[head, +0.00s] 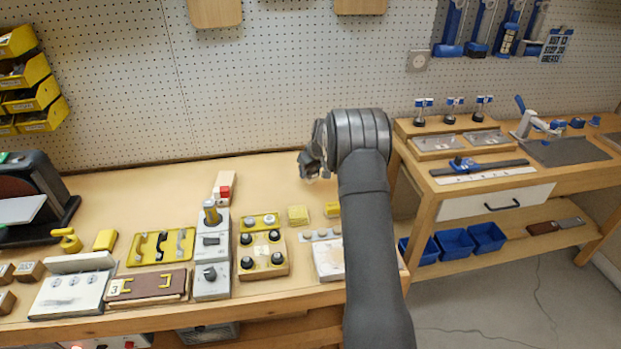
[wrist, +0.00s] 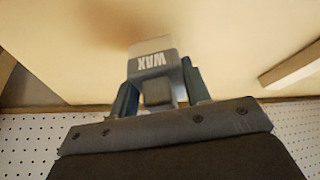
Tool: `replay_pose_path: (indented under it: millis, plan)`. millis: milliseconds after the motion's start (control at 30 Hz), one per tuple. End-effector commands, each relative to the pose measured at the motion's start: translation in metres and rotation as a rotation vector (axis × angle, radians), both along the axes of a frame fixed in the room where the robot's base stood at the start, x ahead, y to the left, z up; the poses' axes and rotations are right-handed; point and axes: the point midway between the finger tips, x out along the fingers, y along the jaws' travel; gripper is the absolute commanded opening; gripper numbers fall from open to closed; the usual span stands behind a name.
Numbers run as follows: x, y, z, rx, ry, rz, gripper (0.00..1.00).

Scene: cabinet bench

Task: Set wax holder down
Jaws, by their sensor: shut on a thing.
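The wax holder (wrist: 152,62) is a grey block with a white "WAX" label, upside down in the wrist view. My gripper (wrist: 157,88) is shut on it, with one dark finger on each side. In the head view my gripper (head: 313,165) is over the right part of the wooden bench, toward the back. The holder cannot be made out there, as the gripper and arm cover it. The pale bench top (wrist: 60,45) shows beyond the holder in the wrist view. I cannot tell whether the holder touches it.
A block with a red piece (head: 224,188) is to the left. The bench's back middle is clear. A second bench (head: 480,185) is at right. Pegboard (head: 250,90) rises behind.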

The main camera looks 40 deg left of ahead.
Motion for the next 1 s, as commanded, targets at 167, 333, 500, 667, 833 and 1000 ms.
replay_pose_path:
  millis: [167, 333, 500, 667, 833, 1000]
  plan:
    - [0.0, 0.0, -0.028, -0.001, 0.003, 0.0, 0.17]
    - [0.0, 0.0, -0.032, 0.0, 0.001, -0.001, 0.17]
    - [0.0, 0.0, -0.033, 0.0, 0.002, -0.001, 0.17]
    - [0.0, -0.001, -0.035, 0.0, 0.002, -0.001, 0.59]
    - [0.0, -0.001, -0.035, -0.001, 0.001, 0.0, 0.65]
    - [0.0, -0.001, -0.033, -0.001, 0.001, 0.0, 0.65]
